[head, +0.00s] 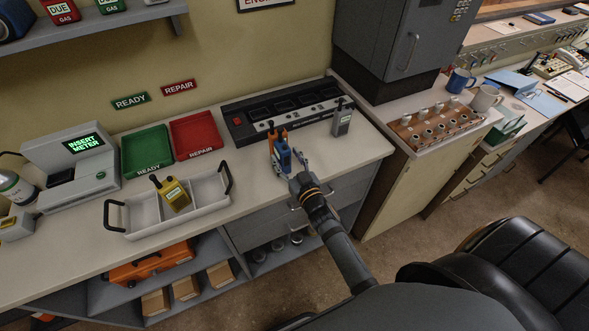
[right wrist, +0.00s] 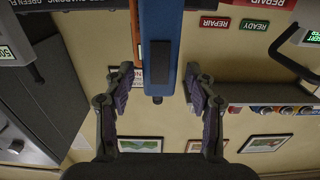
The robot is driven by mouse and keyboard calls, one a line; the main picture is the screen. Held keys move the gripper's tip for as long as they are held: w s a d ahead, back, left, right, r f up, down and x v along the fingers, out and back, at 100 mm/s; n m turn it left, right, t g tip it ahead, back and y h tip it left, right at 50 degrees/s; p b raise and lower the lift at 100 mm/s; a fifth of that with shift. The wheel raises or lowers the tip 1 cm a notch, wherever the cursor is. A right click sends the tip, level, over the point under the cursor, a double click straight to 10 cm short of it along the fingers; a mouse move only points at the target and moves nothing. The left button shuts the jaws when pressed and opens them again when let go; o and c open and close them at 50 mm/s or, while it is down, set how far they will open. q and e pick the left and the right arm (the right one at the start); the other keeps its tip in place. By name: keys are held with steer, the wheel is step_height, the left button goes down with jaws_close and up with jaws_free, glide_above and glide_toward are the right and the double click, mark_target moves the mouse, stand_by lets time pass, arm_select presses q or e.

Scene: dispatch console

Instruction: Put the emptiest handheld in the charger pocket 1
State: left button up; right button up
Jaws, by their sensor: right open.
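A blue handheld (head: 284,158) stands upright on the counter in front of the charger, with an orange handheld (head: 273,136) close behind it. My right gripper (head: 290,165) is at the blue handheld. In the right wrist view the open fingers (right wrist: 160,85) are on either side of the blue handheld (right wrist: 161,35), with gaps showing. A grey handheld (head: 342,120) stands at the charger's right end. A yellow handheld (head: 172,193) leans in the white divided tray. The black charger (head: 238,121) has a row of dark pockets. Charge levels and pocket numbers are unreadable. My left gripper is out of view.
The white tray (head: 133,217) has dark handles. Behind it lie a green READY tray (head: 146,145) and a red REPAIR tray (head: 195,133). A meter console (head: 75,165) reading "INSERT METER" stands at left. A grey cabinet (head: 390,45) rises at right.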

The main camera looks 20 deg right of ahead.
steer(key=s+b, duration=0.1)
steer(key=s, duration=0.7)
steer(key=shift+s+d+b, duration=0.15)
steer(key=shift+s+b, duration=0.2)
